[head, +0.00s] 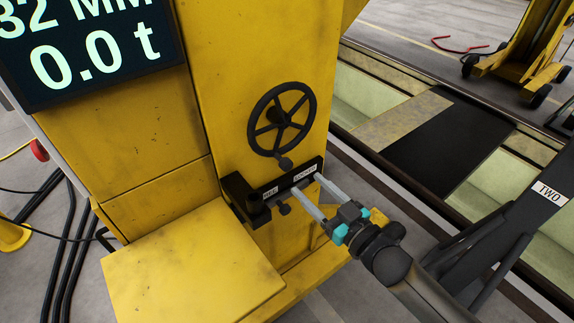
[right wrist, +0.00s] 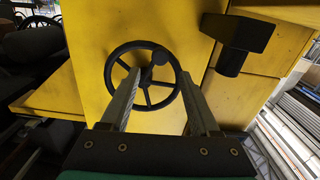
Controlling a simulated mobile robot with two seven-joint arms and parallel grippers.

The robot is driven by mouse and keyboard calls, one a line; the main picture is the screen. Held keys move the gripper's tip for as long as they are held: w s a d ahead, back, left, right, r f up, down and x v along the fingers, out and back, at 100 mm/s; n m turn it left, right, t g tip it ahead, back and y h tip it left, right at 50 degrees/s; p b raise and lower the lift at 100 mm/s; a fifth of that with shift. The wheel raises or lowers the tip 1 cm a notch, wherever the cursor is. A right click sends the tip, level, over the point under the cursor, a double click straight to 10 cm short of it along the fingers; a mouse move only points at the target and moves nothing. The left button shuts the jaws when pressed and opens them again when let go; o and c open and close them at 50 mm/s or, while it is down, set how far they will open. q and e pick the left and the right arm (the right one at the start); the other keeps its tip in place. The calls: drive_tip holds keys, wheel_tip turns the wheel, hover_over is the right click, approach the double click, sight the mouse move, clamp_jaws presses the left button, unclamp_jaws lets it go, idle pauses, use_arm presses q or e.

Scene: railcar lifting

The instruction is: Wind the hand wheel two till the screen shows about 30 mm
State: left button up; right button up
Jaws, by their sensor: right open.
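The black hand wheel (head: 282,120) is on the front of a yellow column, its knob (head: 285,163) at the bottom of the rim. The screen (head: 90,50) at top left reads 32 MM, cut by the picture edge, above 0.0 t. My right gripper (head: 308,184) is open and empty, below the wheel in front of a labelled black bar. In the right wrist view the hand wheel (right wrist: 145,105) shows beyond and between the spread fingers (right wrist: 158,80); I see no clear contact. My left gripper is not in view.
The black bar (head: 251,196) carries small labels and a dark knob below. A yellow box-like base (head: 190,270) juts out at lower left. Black cables (head: 65,240) lie at left; rails and a pit are behind.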

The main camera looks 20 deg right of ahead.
sight(289, 167)
drive_tip(key=b+x, duration=0.1)
drive_tip(key=x, duration=0.8)
drive_tip(key=shift+c, duration=0.3)
clamp_jaws()
drive_tip(key=shift+f, duration=0.1)
idle(1.0)
